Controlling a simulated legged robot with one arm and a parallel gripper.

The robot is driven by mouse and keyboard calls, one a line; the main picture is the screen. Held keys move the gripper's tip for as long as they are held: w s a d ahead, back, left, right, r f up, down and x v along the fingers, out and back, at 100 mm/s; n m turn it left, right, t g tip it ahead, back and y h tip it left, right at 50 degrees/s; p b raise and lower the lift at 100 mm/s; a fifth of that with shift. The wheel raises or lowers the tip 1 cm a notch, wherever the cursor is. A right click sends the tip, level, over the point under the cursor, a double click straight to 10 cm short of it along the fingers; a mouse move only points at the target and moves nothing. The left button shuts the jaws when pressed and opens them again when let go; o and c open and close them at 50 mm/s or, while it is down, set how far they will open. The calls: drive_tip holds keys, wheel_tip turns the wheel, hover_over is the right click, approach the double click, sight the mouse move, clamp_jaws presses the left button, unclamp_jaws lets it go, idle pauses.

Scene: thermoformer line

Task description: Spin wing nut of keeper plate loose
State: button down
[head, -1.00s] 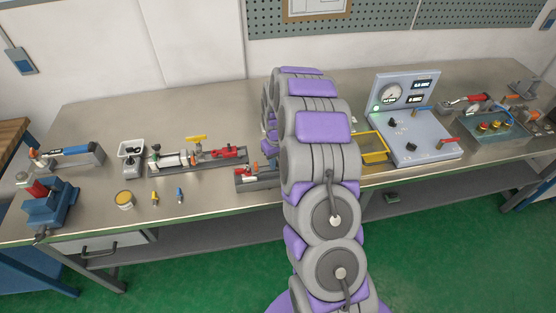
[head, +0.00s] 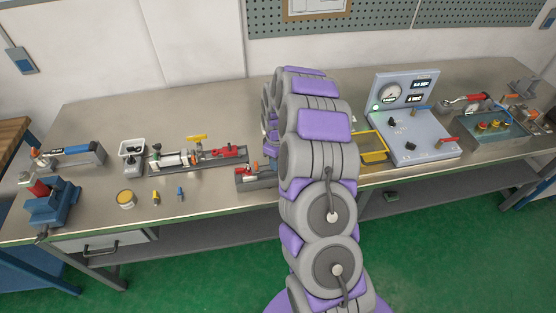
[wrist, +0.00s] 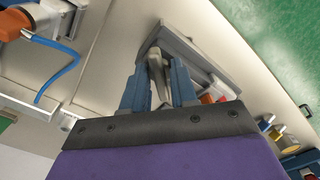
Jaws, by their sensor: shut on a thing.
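In the wrist view, my gripper (wrist: 158,72) is shut, its two blue-grey fingers on either side of a pale grey metal piece (wrist: 156,58), which looks like the wing nut. The piece stands in front of a grey block-like fixture (wrist: 200,58). I cannot make out the keeper plate as a separate part. In the head view, my arm hides my gripper and the wing nut. A low grey fixture with red and orange parts (head: 250,177) shows just left of my arm.
A yellow frame (head: 373,157) and a gauge panel (head: 425,143) stand to the right.

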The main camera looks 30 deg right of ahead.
drive_tip(key=n, duration=0.2)
drive_tip(key=shift+r+n, duration=0.1)
drive_tip(key=shift+n, duration=1.3)
drive_tip(key=n, duration=0.2)
drive_tip(key=shift+n+p, duration=0.35)
drive_tip(key=shift+n, duration=0.05)
drive_tip(key=c, duration=0.8)
unclamp_jaws()
